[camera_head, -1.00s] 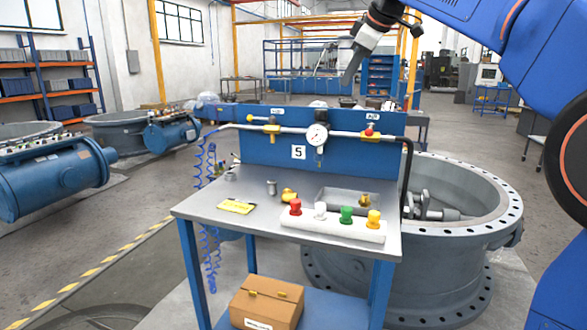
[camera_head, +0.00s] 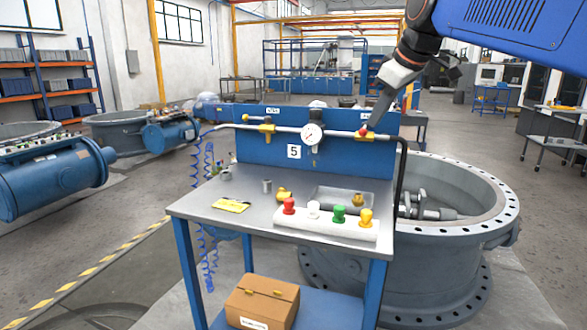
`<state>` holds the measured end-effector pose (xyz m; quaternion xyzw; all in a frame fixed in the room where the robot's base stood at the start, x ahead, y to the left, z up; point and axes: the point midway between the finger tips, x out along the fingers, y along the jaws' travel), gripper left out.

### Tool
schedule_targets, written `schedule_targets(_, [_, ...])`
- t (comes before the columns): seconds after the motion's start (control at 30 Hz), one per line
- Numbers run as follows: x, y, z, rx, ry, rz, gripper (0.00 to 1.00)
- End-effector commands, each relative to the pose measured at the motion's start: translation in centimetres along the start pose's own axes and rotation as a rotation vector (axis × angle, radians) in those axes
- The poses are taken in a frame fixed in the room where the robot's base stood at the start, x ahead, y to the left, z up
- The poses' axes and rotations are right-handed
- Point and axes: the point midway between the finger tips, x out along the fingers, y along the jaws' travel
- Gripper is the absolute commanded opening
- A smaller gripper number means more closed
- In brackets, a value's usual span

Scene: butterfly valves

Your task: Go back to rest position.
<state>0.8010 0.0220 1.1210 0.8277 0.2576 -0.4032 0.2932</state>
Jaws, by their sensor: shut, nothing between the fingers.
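My gripper (camera_head: 372,121) is shut and empty. It points down from my blue arm at the upper right, with its tips in front of the top right of the blue panel (camera_head: 270,150). In the picture the tips meet the red-topped yellow valve (camera_head: 365,133) on the pipe. I cannot tell whether they touch it.
The workbench (camera_head: 235,190) carries a gauge (camera_head: 312,133), a left yellow valve (camera_head: 266,127), and a strip of coloured buttons (camera_head: 326,222). A large grey flanged valve body (camera_head: 430,250) stands close at right. A box (camera_head: 262,300) sits on the lower shelf.

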Motion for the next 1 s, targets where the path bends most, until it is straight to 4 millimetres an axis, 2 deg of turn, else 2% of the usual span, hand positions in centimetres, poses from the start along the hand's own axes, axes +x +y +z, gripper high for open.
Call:
schedule_targets(0.03, [0.1,-1.2,2.3,0.043,-0.015,0.003,0.0])
schedule_targets(0.37, [2.8,-8.9,16.6,0.342,-0.107,0.032,0.0])
schedule_targets(0.7, [7.4,-18.5,32.0,0.633,-0.193,0.081,0.0])
schedule_targets(0.8, [8.8,-21.0,35.6,0.702,-0.212,0.094,0.0])
schedule_targets(0.9, [9.9,-22.8,38.3,0.751,-0.226,0.105,0.0])
schedule_targets(1.0, [10.5,-23.8,39.9,0.78,-0.233,0.112,0.0])
